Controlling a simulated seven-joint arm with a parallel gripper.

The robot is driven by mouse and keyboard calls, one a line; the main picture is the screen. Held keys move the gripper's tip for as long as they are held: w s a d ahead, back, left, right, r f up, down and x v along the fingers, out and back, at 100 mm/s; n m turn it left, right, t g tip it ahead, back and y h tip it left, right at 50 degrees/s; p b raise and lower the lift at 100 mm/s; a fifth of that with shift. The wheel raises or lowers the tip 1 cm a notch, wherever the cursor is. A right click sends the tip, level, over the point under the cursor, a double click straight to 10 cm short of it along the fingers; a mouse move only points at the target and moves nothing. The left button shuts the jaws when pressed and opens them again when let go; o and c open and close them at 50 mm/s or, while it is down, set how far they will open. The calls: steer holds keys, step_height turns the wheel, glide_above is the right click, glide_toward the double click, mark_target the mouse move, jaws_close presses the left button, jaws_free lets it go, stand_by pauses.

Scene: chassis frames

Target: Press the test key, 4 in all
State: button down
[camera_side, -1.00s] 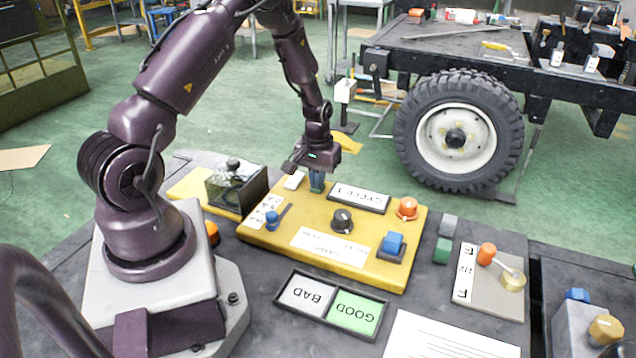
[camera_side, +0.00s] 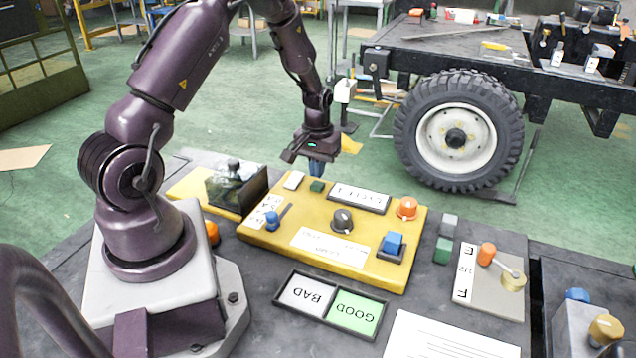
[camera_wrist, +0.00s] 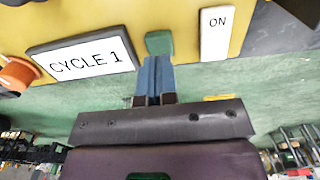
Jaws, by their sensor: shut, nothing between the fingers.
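A small green key (camera_side: 317,186) sits near the back edge of the yellow panel (camera_side: 262,236), between a white plate and the CYCLE 1 display (camera_side: 360,197). No label on the green key can be read. It also shows in the wrist view (camera_wrist: 159,42), and the white plate (camera_wrist: 215,33) reads ON there. My gripper (camera_side: 316,174) is shut and empty, with its blue fingers together. In the wrist view the fingertips (camera_wrist: 154,60) appear just below the key.
The panel also carries a dark knob (camera_side: 342,219), an orange knob (camera_side: 407,208), a blue button (camera_side: 393,243) and a blue lever (camera_side: 272,217). A dark box (camera_side: 236,189) stands to the left. A BAD/GOOD tray (camera_side: 331,304) lies in front.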

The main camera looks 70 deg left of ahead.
steer(key=shift+f, duration=0.1)
steer(key=shift+f, duration=1.3)
steer(key=shift+r, duration=1.4)
steer(key=shift+f, duration=0.35)
steer(key=shift+f, duration=1.05)
steer(key=shift+r, duration=1.4)
steer(key=shift+f, duration=0.25)
